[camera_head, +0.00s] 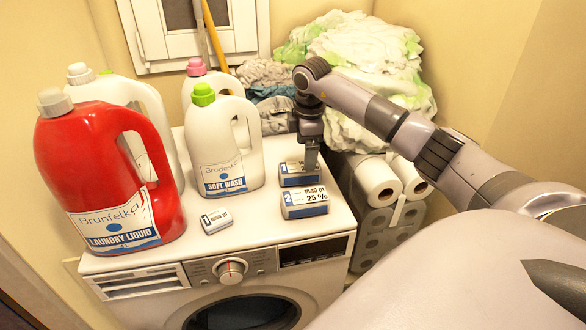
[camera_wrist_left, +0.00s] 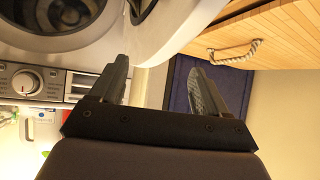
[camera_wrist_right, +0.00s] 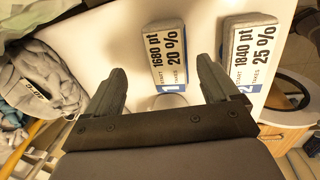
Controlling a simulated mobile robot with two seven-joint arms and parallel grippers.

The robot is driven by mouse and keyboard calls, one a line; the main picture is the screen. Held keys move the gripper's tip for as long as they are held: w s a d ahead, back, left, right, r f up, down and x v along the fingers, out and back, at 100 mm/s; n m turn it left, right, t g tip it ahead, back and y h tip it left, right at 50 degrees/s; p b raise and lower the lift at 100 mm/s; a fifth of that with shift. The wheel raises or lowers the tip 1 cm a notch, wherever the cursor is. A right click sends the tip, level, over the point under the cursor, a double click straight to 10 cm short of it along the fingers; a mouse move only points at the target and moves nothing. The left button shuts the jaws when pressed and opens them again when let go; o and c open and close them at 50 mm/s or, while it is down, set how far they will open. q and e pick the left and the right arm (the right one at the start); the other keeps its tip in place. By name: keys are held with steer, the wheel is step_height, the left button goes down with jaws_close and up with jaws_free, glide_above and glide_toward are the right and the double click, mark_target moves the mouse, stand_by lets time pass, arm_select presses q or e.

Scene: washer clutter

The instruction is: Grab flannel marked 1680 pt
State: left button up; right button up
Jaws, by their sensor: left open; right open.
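The packet marked 1680 pt, 20 % and 1 (camera_wrist_right: 165,52) lies on the white washer top (camera_wrist_right: 105,35). In the right wrist view it sits ahead of and between the fingers of my open, empty right gripper. In the head view this packet (camera_head: 290,178) is partly hidden by my right gripper (camera_head: 310,158), which points down at it. A similar packet marked 1840 pt, 25 % and 2 (camera_wrist_right: 254,62) lies beside it, also seen in the head view (camera_head: 303,211). My left gripper (camera_wrist_left: 160,72) is open and empty, seen only in the left wrist view.
A smaller packet (camera_head: 216,220) lies near the washer's front edge. A red detergent jug (camera_head: 95,185) and a white Brodeska jug (camera_head: 222,140) stand on the left.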

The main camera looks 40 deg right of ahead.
mark_target(300, 173)
steer(key=f, duration=0.3)
steer(key=f+p, duration=0.1)
steer(key=shift+a+f, duration=0.25)
steer(key=shift+f, duration=0.15)
steer(key=shift+w+d+f, duration=0.1)
steer(key=shift+w+f, duration=0.05)
steer(key=shift+f, duration=0.4)
steer(key=c, duration=1.1)
